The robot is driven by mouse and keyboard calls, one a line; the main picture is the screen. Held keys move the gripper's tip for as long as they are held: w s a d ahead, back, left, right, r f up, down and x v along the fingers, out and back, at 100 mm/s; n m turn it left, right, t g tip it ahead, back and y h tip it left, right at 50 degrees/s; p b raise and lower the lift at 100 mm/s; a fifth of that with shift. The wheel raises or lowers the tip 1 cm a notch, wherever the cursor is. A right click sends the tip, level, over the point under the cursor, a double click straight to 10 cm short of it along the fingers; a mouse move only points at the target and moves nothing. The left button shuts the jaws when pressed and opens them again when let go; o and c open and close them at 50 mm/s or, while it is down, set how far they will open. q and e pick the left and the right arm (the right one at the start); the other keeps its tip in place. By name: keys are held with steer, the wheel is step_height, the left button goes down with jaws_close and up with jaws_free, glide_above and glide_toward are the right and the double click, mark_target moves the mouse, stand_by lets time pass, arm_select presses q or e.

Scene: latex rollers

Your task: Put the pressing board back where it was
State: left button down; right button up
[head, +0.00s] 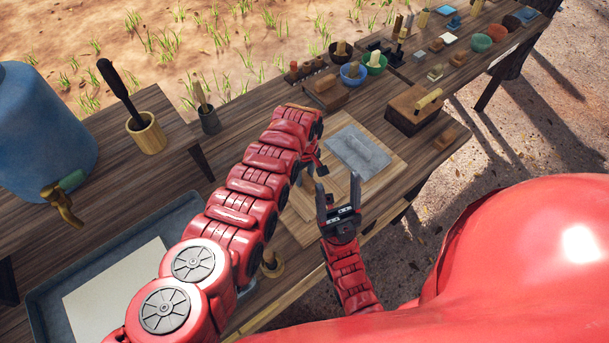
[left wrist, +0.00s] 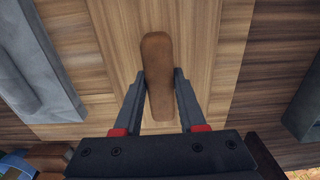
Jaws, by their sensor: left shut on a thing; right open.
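In the left wrist view my left gripper (left wrist: 160,76) is shut on a long brown wooden piece with rounded ends (left wrist: 157,50). I take it for the pressing board or its handle; its underside is hidden. Pale wood shows below it, but I cannot tell whether they touch. In the head view my left arm hides the held piece and most of that gripper. My right gripper (head: 338,186) is open and empty, fingers up, over the front part of the pale wooden work board (head: 395,163).
A grey slab (head: 357,151) lies on the work board; it also shows in the left wrist view (left wrist: 45,60). A dark wooden block (head: 413,110) stands to its right. Several bowls, including a blue one (head: 353,74), stand behind. A grey tray (head: 45,290) lies at the left.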

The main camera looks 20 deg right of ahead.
mark_target(305, 175)
arm_select(q)
steer(key=shift+f, duration=0.2)
steer(key=shift+c, duration=2.4)
jaws_free()
steer(key=shift+r, duration=0.2)
steer(key=shift+r, duration=0.2)
steer(key=shift+w+r, duration=0.15)
steer(key=shift+r, duration=0.05)
step_height(305, 175, up, 3)
steer(key=shift+f+p, duration=0.2)
steer(key=shift+p, duration=0.35)
step_height(305, 175, up, 9)
steer(key=b, duration=0.2)
